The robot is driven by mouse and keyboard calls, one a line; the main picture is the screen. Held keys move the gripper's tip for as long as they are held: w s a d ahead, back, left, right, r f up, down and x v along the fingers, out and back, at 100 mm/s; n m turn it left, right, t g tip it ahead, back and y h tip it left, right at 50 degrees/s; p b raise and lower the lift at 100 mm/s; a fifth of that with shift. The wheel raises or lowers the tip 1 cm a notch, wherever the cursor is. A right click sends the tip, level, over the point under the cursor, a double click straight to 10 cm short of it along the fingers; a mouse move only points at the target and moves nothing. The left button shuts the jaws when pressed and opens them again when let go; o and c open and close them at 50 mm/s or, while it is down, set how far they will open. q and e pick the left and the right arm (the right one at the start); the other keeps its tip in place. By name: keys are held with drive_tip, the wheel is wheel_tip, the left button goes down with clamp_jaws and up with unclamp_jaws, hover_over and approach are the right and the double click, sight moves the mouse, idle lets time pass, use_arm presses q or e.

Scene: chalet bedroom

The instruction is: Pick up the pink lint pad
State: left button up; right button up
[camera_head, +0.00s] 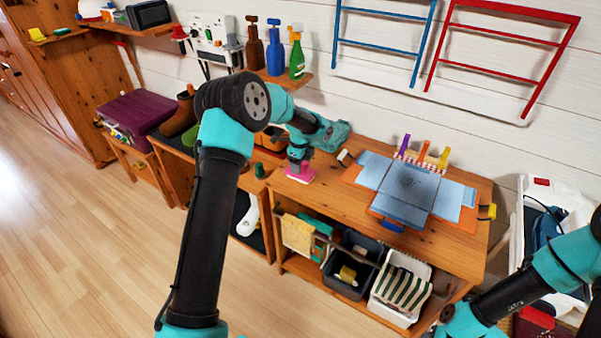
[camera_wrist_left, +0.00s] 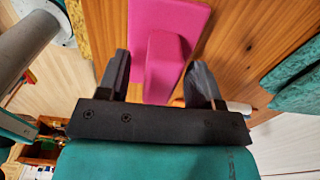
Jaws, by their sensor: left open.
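The pink lint pad (camera_head: 301,176) lies on the wooden bench top near its left end. In the left wrist view the pad (camera_wrist_left: 188,14) shows a flat plate with a raised pink handle (camera_wrist_left: 162,68). My left gripper (camera_head: 298,166) is directly over the pad. In the left wrist view its two dark fingers (camera_wrist_left: 161,80) are apart, one on each side of the handle, with visible gaps. Whether the fingertips reach down beside the handle or stay just above it is hard to tell. My right arm enters at lower right of the head view, but its gripper is not visible.
A grey-blue folding board (camera_head: 405,190) lies on the bench right of the pad, with coloured clips behind it. A small white item (camera_head: 345,157) lies between them. Bins (camera_head: 350,265) and a striped cloth (camera_head: 404,288) sit on the shelf below. Spray bottles (camera_head: 274,47) stand on a wall shelf.

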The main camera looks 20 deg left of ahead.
idle(0.4)
use_arm(q)
drive_tip(key=c, duration=1.1)
drive_tip(key=shift+o, duration=0.2)
drive_tip(key=shift+r, duration=1.45)
drive_tip(key=shift+s+r, duration=0.2)
drive_tip(key=shift+r, duration=0.15)
drive_tip(key=s+d, duration=0.3)
drive_tip(key=s, duration=0.4)
drive_tip(key=s+d+r, duration=0.1)
drive_tip(key=s+d, duration=0.3)
drive_tip(key=s, duration=0.3)
drive_tip(key=shift+r, duration=0.2)
drive_tip(key=shift+a, duration=0.1)
